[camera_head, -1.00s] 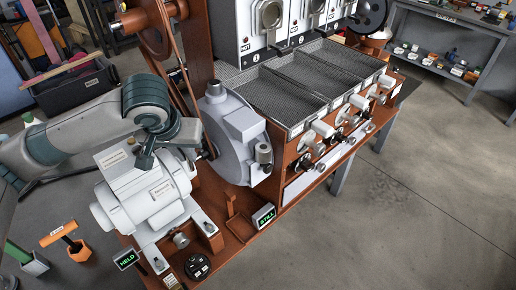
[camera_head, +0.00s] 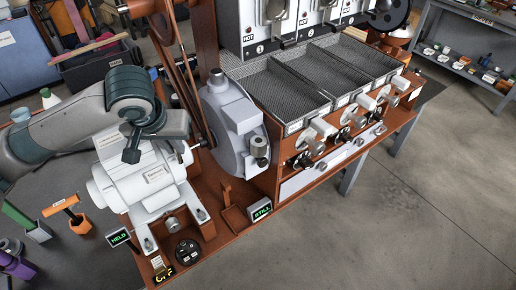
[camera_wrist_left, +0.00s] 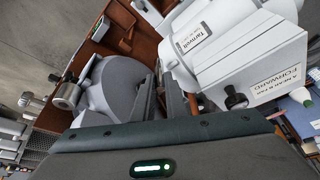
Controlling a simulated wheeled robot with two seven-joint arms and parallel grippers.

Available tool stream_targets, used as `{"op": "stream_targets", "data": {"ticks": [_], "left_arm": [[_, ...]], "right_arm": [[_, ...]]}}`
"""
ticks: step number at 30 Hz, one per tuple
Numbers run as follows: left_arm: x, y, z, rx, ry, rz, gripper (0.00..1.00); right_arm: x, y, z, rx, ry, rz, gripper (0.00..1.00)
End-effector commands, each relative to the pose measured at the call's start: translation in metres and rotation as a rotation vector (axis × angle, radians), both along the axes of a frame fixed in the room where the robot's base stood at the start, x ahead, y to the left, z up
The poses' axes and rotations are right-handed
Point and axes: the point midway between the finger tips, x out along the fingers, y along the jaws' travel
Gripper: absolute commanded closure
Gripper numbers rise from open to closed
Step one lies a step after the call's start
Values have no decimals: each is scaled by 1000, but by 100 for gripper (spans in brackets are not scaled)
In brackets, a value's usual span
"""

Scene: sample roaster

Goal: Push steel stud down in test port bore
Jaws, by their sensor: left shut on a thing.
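A short steel cylinder (camera_head: 259,146) stands on the side of the round grey housing (camera_head: 232,112); it looks like the stud at the test port. I cannot tell how deep it sits, and the bore itself is not visible. A steel cylinder also shows on that housing in the left wrist view (camera_wrist_left: 68,95). My left gripper (camera_wrist_left: 163,92) is shut between the housing and the white motor (camera_head: 150,178). What its fingers hold is hidden. My right gripper is out of view.
A belt and brown upright stand close to my left gripper. Mesh trays (camera_head: 285,95) and front levers lie to the right. Small signs read HELD (camera_head: 119,237) and STILL (camera_head: 260,210). Handled tools in holders (camera_head: 80,224) stand at left. Open floor lies at right.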

Motion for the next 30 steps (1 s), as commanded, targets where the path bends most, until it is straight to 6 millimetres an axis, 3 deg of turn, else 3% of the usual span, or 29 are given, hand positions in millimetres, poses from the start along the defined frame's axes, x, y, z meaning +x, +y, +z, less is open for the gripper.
{"op": "stream_targets", "data": {"ticks": [8, 14, 23, 30], "left_arm": [[0, -5, 4, -1, 1, -8, 100], [0, -33, 19, -4, 7, -51, 100], [-13, -130, 65, -8, 16, -201, 100], [-37, -212, 104, -4, 12, -334, 100]], "right_arm": [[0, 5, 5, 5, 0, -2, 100], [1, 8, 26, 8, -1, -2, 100], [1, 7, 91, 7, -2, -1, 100], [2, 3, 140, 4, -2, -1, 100]]}}
